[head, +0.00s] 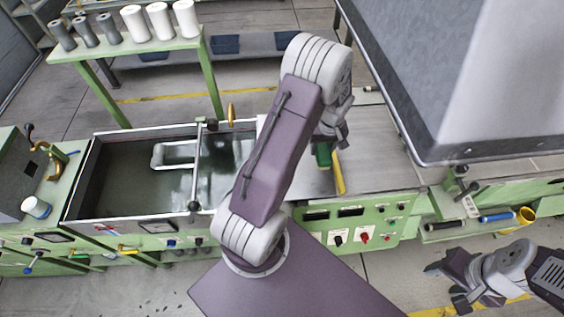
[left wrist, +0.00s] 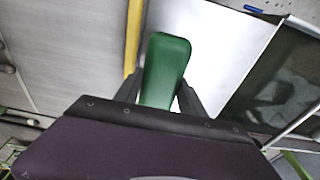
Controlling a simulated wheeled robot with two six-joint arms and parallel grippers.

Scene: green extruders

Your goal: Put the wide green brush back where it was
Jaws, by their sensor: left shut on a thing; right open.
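The wide green brush (left wrist: 165,68) is between the two fingers of my left gripper (left wrist: 163,98) in the left wrist view, and the gripper is shut on it. In the head view the green brush (head: 323,156) shows just below my left gripper (head: 330,142), over the machine top right of the tank. Part of the brush is hidden by the gripper. I cannot tell whether the brush touches the surface. My right gripper (head: 449,284) is open and empty at the lower right, in front of the machine.
A yellow strip (head: 338,175) runs beside the brush, next to a flat grey metal top (head: 375,150). A dark liquid tank (head: 120,180) with a metal frame lies to the left. A large grey hood (head: 470,80) hangs at upper right. Spools (head: 135,23) stand on a green shelf behind.

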